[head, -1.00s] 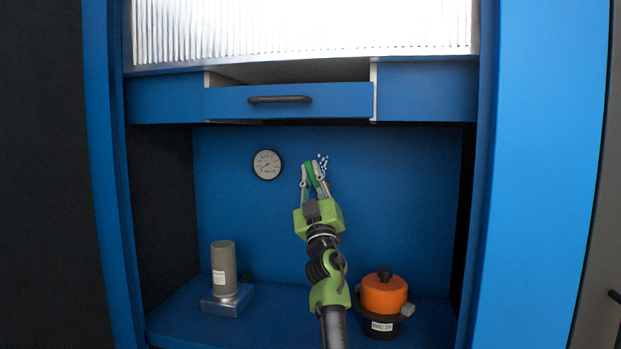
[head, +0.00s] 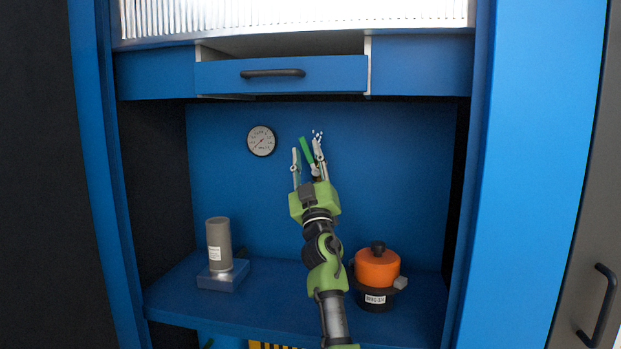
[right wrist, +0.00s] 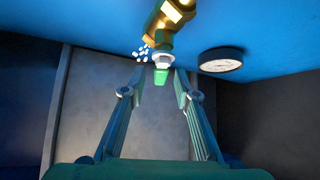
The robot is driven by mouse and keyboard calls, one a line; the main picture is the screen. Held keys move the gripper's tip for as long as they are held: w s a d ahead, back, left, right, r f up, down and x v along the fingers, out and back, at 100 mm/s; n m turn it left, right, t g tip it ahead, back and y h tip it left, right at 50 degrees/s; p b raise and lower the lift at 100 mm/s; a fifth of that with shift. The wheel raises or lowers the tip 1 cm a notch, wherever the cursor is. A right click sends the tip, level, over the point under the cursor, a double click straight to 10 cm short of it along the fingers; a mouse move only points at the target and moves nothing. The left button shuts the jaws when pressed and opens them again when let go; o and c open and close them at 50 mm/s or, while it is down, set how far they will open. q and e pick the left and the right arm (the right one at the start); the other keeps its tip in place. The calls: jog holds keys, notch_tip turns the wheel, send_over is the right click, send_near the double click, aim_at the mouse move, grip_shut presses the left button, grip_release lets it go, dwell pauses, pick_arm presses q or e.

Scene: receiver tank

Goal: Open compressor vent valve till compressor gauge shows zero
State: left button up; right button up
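The vent valve shows in the right wrist view as a brass body (right wrist: 170,18) with a green handle (right wrist: 160,77). In the head view, the green handle (head: 306,150) is a short bar tilted slightly against the blue back wall. White specks (head: 317,137) hang beside it and also show by the valve in the wrist view. My right gripper (head: 305,155) is open, its fingers on either side of the handle with gaps. The round gauge (head: 261,141) is left of the valve; its needle seems to point to the lower left, but the numbers are too small to read. My left gripper is out of view.
A blue drawer (head: 325,76) with a dark handle sticks out slightly above. On the blue shelf (head: 270,310) stand a grey cylinder (head: 219,240) on the left and an orange-topped device (head: 377,268) on the right. Blue side posts flank the recess.

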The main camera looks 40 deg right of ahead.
jog(key=v, duration=1)
jog(key=shift+s, duration=0.1)
